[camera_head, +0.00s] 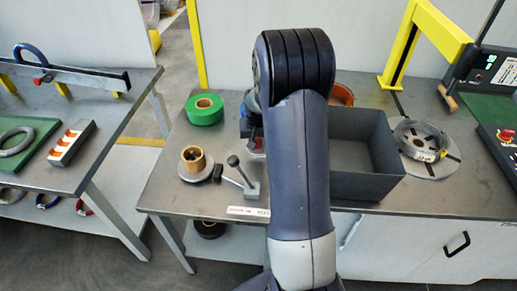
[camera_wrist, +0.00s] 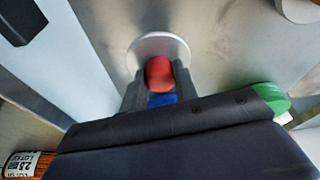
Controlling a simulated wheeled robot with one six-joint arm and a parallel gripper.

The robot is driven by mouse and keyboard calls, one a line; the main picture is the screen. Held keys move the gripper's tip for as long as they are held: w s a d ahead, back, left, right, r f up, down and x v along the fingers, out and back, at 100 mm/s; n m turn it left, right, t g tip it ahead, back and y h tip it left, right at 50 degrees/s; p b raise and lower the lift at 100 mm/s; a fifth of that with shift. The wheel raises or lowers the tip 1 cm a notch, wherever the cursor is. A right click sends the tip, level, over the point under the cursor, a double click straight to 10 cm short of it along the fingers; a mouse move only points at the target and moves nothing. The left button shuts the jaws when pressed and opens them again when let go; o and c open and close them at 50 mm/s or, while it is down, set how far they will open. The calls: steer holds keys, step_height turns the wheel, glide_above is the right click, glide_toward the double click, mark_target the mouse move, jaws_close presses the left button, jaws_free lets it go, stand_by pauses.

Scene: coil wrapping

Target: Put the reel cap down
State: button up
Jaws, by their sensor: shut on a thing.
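The reel cap, a pale grey disc (camera_wrist: 150,44) with a red knob (camera_wrist: 159,72), is between my gripper's fingers (camera_wrist: 158,88) in the wrist view. The fingers are shut on the red knob, and the disc extends beyond the fingertips. In the head view my gripper (camera_head: 251,132) is mostly hidden behind my arm, above the bench between the green tape roll (camera_head: 205,118) and the grey bin (camera_head: 372,190). Only a bit of the cap shows there. I cannot tell whether the disc touches the bench.
A brown roll (camera_head: 194,160) stands on a round base at the left of the bench (camera_head: 165,190), beside a lever clamp (camera_head: 250,188). A wrapped coil (camera_head: 420,143) lies right of the bin, near a yellow frame (camera_head: 400,55). Another table (camera_head: 110,120) stands left across a gap.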

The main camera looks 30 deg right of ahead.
mark_target(257, 148)
steer(key=shift+f, duration=1.9)
steer(key=shift+f, duration=0.25)
steer(key=o, duration=1.1)
steer(key=shift+r, duration=0.1)
steer(key=v, duration=1.2)
steer(key=shift+r, duration=0.2)
steer(key=shift+w, duration=0.1)
